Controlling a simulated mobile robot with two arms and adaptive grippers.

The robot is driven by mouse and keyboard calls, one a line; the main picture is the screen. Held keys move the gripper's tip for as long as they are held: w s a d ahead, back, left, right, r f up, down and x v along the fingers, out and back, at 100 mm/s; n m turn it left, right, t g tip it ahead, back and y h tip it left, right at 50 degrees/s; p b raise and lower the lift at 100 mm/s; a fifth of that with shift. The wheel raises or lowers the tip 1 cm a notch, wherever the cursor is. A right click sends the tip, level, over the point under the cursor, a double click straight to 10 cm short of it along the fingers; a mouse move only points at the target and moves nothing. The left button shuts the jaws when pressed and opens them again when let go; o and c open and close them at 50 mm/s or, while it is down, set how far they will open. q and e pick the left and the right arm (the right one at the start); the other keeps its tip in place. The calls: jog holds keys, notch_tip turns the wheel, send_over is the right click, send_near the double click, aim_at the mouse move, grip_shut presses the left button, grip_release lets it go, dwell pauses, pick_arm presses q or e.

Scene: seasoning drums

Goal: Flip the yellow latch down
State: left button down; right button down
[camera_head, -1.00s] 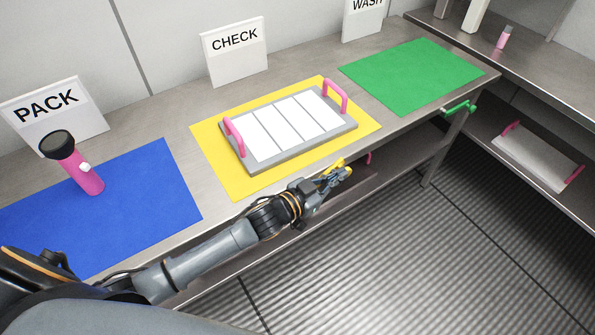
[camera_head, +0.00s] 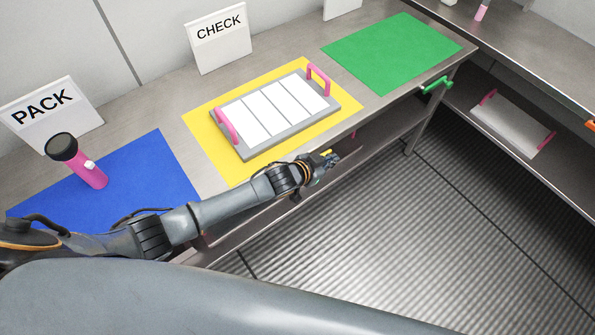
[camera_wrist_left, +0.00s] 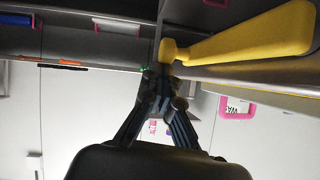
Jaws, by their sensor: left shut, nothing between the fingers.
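The yellow latch (camera_wrist_left: 252,38) is a lever with a rounded knob in the left wrist view, running from the knob near the top middle to the upper right. In the head view only a small yellow part of the latch (camera_head: 327,153) shows at the table's front edge; my gripper hides the rest. My left gripper (camera_head: 332,160) is at that front edge. In the left wrist view its closed fingertips (camera_wrist_left: 158,80) are just below the knob in the picture, with nothing between them. I cannot tell whether they touch the latch. My right gripper is not in view.
A grey tray (camera_head: 243,153) with pink handles sits on the yellow mat (camera_head: 207,138). A green handle (camera_head: 437,84) sticks out at the table's front edge, right of the latch. The floor in front is clear.

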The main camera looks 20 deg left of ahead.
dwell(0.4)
pick_arm(q)
jog(key=s+a+r+p, duration=0.3)
jog(key=s+a+r, duration=0.1)
jog(key=s+r, duration=0.3)
notch_tip(320, 180, up, 3)
jog(key=shift+s+f, duration=0.1)
jog(key=shift+s, duration=0.3)
dwell(0.5)
